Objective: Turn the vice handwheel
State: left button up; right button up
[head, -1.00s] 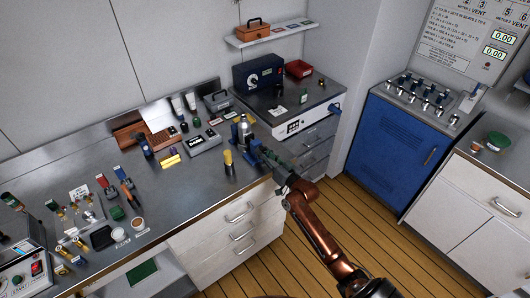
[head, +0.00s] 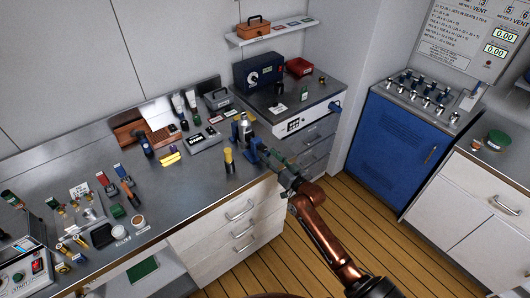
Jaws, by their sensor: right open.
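A small blue vice (head: 254,151) stands near the right end of the steel bench, close to the front edge. Its handwheel cannot be made out; my right gripper covers the vice's right side. My right gripper (head: 270,157) reaches in from the lower right, open, with its fingers close beside the vice. Whether they touch it I cannot tell. My left gripper is not in view.
A yellow-and-black bottle (head: 229,160) and a grey bottle (head: 245,129) stand close to the vice. The white-fronted unit (head: 300,123) is behind my right arm. A blue cabinet (head: 396,150) stands at right; the wooden floor between is clear.

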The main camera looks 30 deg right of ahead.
jog(key=s, duration=0.9)
jog(key=shift+d, duration=0.3)
jog(key=s+d+f+g+h, duration=0.1)
jog(key=s+f+g, duration=0.1)
jog(key=f, duration=1)
jog(key=s+d+f+g+h, duration=0.1)
jog(key=s+d+f+g, duration=0.1)
jog(key=f, duration=0.9)
jog(key=s+a+f+g, duration=0.1)
jog(key=s+f+g, duration=0.1)
jog(key=s+f, duration=0.65)
jog(key=s+a+f+g, duration=0.1)
jog(key=s+f+g, duration=0.25)
jog(key=f, duration=0.95)
jog(key=s+a+f+n+g, duration=0.1)
jog(key=s+a+f+g, duration=0.15)
jog(key=s+f, duration=0.6)
jog(key=s+a+f+n+g, duration=0.1)
jog(key=s+a+f, duration=0.2)
jog(key=s+f, duration=0.55)
jog(key=s+a+f+n+g, duration=0.1)
jog(key=s+a+f+g, duration=0.1)
jog(key=s, duration=0.9)
jog(key=s+a+f+n+g, duration=0.1)
jog(key=s+a+f+g, duration=0.1)
jog(key=s, duration=0.9)
jog(key=shift+s+a+f+n+y, duration=0.35)
jog(key=shift+a+f, duration=0.35)
jog(key=shift+a, duration=0.45)
